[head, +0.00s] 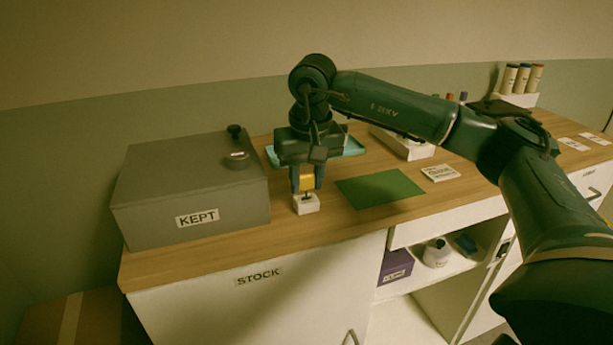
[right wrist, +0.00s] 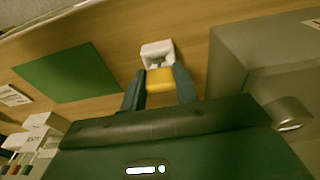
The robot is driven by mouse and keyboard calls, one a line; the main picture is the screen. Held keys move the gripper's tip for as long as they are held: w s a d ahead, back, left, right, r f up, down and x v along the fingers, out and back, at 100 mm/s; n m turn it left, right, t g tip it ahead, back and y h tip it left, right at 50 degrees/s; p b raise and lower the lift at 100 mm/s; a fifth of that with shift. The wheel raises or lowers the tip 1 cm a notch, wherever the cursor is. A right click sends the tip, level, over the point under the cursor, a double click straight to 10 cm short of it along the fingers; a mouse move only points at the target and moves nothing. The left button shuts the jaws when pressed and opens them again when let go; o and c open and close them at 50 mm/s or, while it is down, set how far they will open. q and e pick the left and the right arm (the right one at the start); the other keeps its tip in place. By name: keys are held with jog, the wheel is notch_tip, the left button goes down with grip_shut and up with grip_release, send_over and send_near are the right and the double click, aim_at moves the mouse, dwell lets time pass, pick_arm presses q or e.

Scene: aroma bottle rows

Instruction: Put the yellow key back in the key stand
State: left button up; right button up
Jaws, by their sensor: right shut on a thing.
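The yellow key (head: 307,183) is between the fingers of my right gripper (head: 307,186), which is shut on it. The key's dark lower part reaches down to the small white key stand (head: 306,205) on the wooden counter. I cannot tell how deep it sits in the stand. In the right wrist view, the yellow key (right wrist: 160,80) shows between the fingertips (right wrist: 160,88), with the white stand (right wrist: 157,54) just beyond it. My left gripper is not in view.
A grey box labelled KEPT (head: 190,195) stands close on the left. A green mat (head: 378,189) lies to the right, and a teal tray (head: 352,147) is behind the gripper. A white card (head: 440,173) and a rack of bottles (head: 518,98) are farther right. The counter's front edge is near.

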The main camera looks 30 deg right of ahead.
jog(key=shift+f+b, duration=0.45)
jog(key=shift+f, duration=0.3)
jog(key=o, duration=1.1)
jog(key=r, duration=0.4)
jog(key=s+r, duration=0.1)
jog(key=r, duration=0.3)
jog(key=s+r, duration=0.1)
jog(key=r, duration=0.4)
jog(key=shift+a+p, duration=0.2)
jog(key=shift+p, duration=0.1)
